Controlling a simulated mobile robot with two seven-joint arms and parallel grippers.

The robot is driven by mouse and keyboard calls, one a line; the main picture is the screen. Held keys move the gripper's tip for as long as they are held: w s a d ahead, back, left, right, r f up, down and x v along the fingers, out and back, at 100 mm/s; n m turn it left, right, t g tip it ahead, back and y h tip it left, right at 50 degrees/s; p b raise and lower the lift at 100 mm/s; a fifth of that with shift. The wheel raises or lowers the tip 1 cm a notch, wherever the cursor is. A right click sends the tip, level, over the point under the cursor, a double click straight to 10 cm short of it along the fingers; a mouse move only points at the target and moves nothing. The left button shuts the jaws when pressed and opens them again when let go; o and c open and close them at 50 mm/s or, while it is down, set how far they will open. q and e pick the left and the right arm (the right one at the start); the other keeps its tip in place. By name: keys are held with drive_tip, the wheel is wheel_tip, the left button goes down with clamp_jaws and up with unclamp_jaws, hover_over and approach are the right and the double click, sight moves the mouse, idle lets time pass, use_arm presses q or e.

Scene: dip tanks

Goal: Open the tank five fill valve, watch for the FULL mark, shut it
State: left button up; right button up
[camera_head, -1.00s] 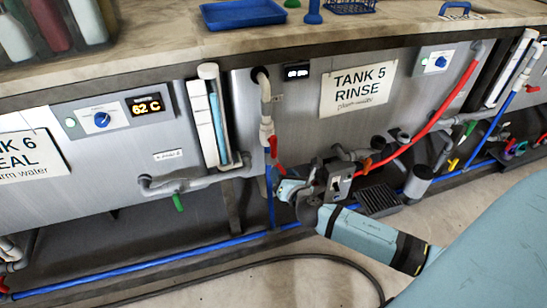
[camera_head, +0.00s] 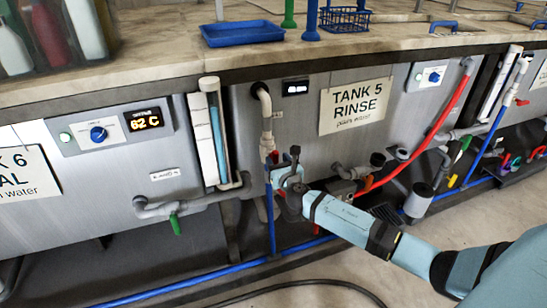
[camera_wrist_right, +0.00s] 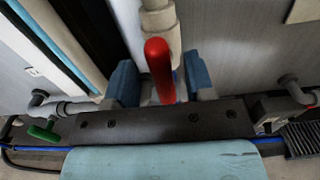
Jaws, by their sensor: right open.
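The tank 5 panel (camera_head: 300,120) carries a "TANK 5 RINSE" sign (camera_head: 356,106). A grey-white fill pipe (camera_head: 265,118) runs down its left side to a red-handled valve (camera_head: 273,157). In the right wrist view the red handle (camera_wrist_right: 159,66) stands between the two blue-padded fingers of my right gripper (camera_wrist_right: 160,84). The gripper is open, its fingers on either side of the handle; contact cannot be told. In the head view my right gripper (camera_head: 283,172) partly hides the valve. A sight gauge (camera_head: 217,135) with a blue column stands left of the pipe; no FULL mark is readable. My left gripper is not in view.
Tank 6's control box (camera_head: 112,127) reads 62 C. A green-handled drain valve (camera_head: 175,223) sits low on the left. A red hose (camera_head: 425,137) and drain pipes lie right of my gripper. A blue tray (camera_head: 242,33) rests on the counter above.

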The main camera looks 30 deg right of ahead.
sight(276, 159)
drive_tip(key=shift+b+x, duration=0.3)
drive_tip(key=shift+x, duration=1.7)
clamp_jaws()
